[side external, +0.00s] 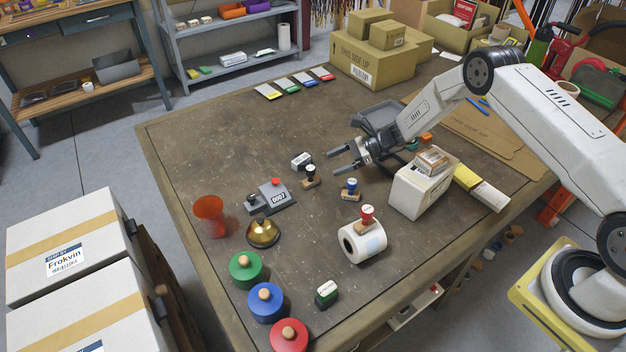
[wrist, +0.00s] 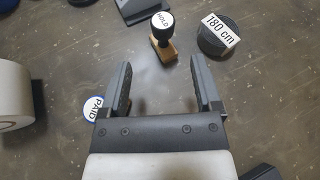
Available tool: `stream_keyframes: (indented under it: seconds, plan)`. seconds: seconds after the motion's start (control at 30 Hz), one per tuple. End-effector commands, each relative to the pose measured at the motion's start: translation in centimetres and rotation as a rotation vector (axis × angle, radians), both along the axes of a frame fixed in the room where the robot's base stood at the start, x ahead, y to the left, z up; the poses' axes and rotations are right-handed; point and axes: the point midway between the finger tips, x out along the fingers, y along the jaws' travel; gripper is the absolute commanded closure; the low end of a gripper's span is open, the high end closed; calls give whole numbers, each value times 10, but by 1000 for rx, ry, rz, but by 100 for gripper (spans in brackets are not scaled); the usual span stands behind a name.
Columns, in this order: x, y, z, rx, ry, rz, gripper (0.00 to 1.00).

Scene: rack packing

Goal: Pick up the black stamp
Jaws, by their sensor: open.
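The black stamp (side external: 310,178) stands upright on the table, with a black knob on a small wooden base. It also shows in the wrist view (wrist: 163,48), with a white HOLD label on its top. My gripper (side external: 334,162) is open and empty, above the table to the right of the stamp in the side view. In the wrist view the stamp lies ahead of the gap between my fingertips (wrist: 161,66), outside the jaws.
A dark tape measure (side external: 302,160) marked 180 cm (wrist: 218,35) is beside the stamp. A blue PAID stamp (side external: 350,190) is close to my left finger in the wrist view (wrist: 95,108). A numbering device (side external: 275,196) sits left.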

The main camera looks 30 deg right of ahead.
Motion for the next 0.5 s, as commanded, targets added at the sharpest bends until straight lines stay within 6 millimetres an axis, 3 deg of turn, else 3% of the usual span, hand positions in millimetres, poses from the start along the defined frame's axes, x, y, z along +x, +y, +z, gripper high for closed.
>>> stream_keyframes:
  seconds: [0.3, 0.5]
  plan:
    - [5, -2, -5, 39, 3, -32, 18]
    - [10, 9, -9, 37, 3, -28, 18]
